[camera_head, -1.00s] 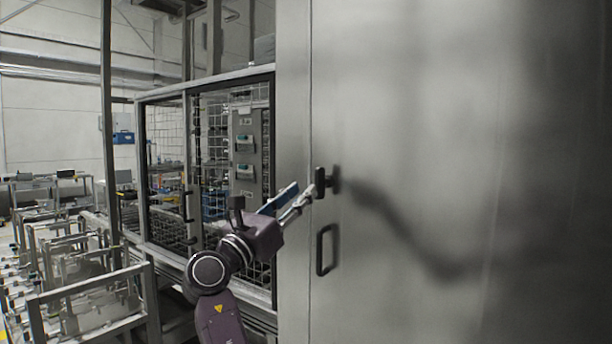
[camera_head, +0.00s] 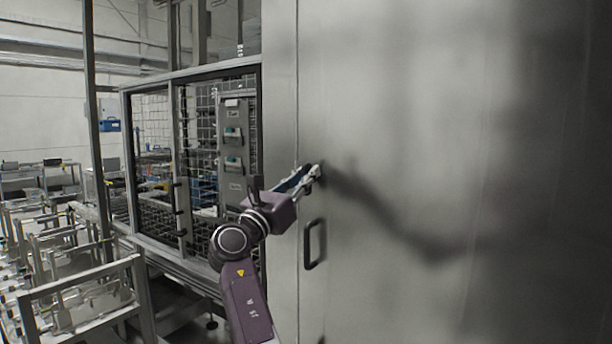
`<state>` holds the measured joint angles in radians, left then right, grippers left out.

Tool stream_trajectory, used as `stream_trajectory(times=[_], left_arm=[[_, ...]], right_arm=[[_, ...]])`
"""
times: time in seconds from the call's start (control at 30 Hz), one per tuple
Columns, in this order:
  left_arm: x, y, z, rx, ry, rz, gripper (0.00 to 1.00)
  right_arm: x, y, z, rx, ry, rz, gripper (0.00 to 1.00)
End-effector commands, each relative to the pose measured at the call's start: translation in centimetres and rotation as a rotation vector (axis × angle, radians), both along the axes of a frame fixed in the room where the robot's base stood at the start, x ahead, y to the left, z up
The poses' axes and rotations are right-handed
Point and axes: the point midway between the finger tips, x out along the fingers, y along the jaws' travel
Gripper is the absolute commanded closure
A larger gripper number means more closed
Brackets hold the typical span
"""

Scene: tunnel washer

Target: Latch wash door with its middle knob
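The wash door (camera_head: 430,120) is a large grey metal panel filling the right of the head view, and it looks flush with the frame beside it. A black handle (camera_head: 315,244) is just below.
A mesh-panelled enclosure (camera_head: 197,160) stands left of the door frame. Metal racks (camera_head: 80,300) fill the lower left. The door face to the right of the knob is bare apart from my arm's shadow.

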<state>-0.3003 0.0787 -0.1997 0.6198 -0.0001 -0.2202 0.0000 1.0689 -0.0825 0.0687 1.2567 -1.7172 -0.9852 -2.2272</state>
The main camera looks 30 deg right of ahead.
Motion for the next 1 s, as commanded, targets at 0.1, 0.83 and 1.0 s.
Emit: stream_trajectory(times=[0.1,0.83,1.0], left_arm=[[0.0,0.0,0.0,0.0,0.0,0.0,1.0],[0.0,0.0,-1.2,0.0,0.0,-0.001,1.0],[0.0,0.1,-1.9,0.001,0.0,-0.001,1.0]], right_arm=[[0.0,0.0,0.0,0.0,0.0,0.0,1.0],[-0.1,-0.2,-0.5,0.059,-0.132,-0.004,1.0],[-0.2,-0.2,-0.5,0.114,-0.263,-0.003,1.0]])
